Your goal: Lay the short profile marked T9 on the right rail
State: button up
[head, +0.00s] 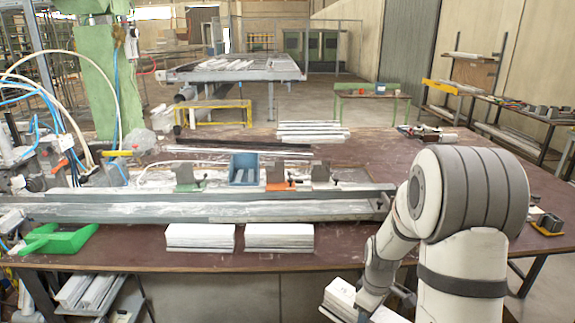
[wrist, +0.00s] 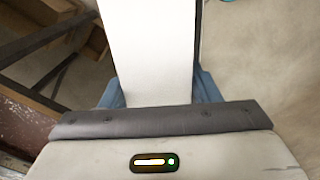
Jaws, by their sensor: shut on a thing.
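My gripper (wrist: 158,90) is shut on a white profile (wrist: 150,45), which lies between its two blue fingers in the wrist view. In the head view the same white profile (head: 342,298) shows at the bottom edge, low in front of the bench and apart from it. No T9 mark is readable on it. A long grey metal rail (head: 190,212) runs left to right along the bench; I cannot tell which part is the right rail. Two short white profiles (head: 200,237) (head: 280,237) lie on the bench's front strip. My arm hides part of the bench's right side.
Along the rail stand a green clamp (head: 188,183), a blue bin (head: 243,168) and an orange clamp (head: 280,184). A green scoop-like tray (head: 60,238) sits at the front left. A stack of white profiles (head: 312,131) lies behind. The brown bench top (head: 345,255) is bare right of the two profiles.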

aim_at(342, 320)
jog(key=w+a+f+m, duration=0.1)
jog(key=a+f+m, duration=0.1)
jog(key=m, duration=0.1)
jog(key=w+a+f+m, duration=0.1)
jog(key=a+f+m, duration=0.1)
jog(key=m, duration=0.1)
jog(key=w+a+f+m, duration=0.1)
jog(key=a+f+m, duration=0.1)
jog(key=m, duration=0.1)
jog(key=shift+w+a+f, duration=0.15)
jog(key=shift+a, duration=0.1)
jog(key=shift+d, duration=0.25)
